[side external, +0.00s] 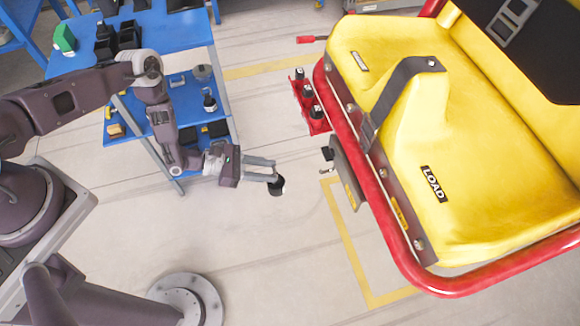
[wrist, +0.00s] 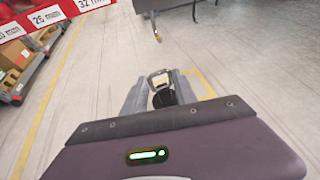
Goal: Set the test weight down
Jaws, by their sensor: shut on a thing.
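My gripper (side external: 272,176) is shut on the test weight (side external: 277,188), a small dark piece with a pale patch. It holds the weight out over the open floor, left of the yellow coaster seat. In the wrist view the weight (wrist: 162,97) sits between the two grey fingers of my gripper (wrist: 160,92). A pale loop shows at its top; its lower part is hidden.
The yellow seat (side external: 410,120) marked LOAD has a red tube rail (side external: 375,215). A red tray (side external: 318,126) with several dark pieces lies on the floor. A blue shelf cart (side external: 185,45) stands at left. Labelled red bars (wrist: 60,14) show in the wrist view.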

